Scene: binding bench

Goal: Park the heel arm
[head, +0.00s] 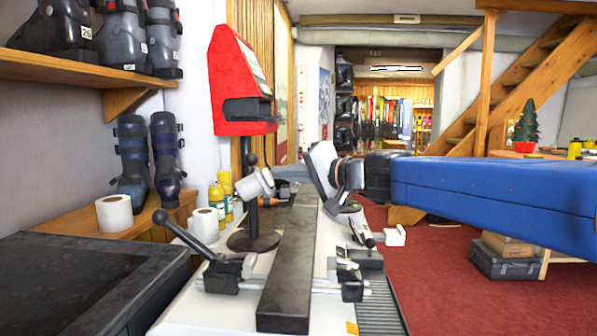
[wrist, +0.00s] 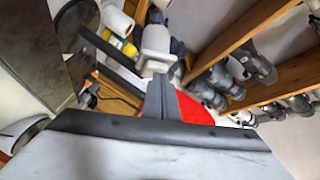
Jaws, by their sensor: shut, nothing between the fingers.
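A white block (head: 255,183), which appears to be the heel arm's end, sits on a black post with a round base (head: 252,240) on the bench. The block is tilted, and a black knob tops the post. My gripper (head: 282,172) reaches in from the right, its fingers level with the block and very close to it. In the wrist view the fingers of my gripper (wrist: 159,80) are together and empty, with their tips just before the white block (wrist: 155,42). I cannot tell whether they touch it.
A long dark bar (head: 290,260) runs along the white bench, with black-handled clamps (head: 228,272) beside it. A red machine (head: 240,85) stands behind the post. Paper rolls (head: 114,213) and yellow bottles (head: 220,195) are at left.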

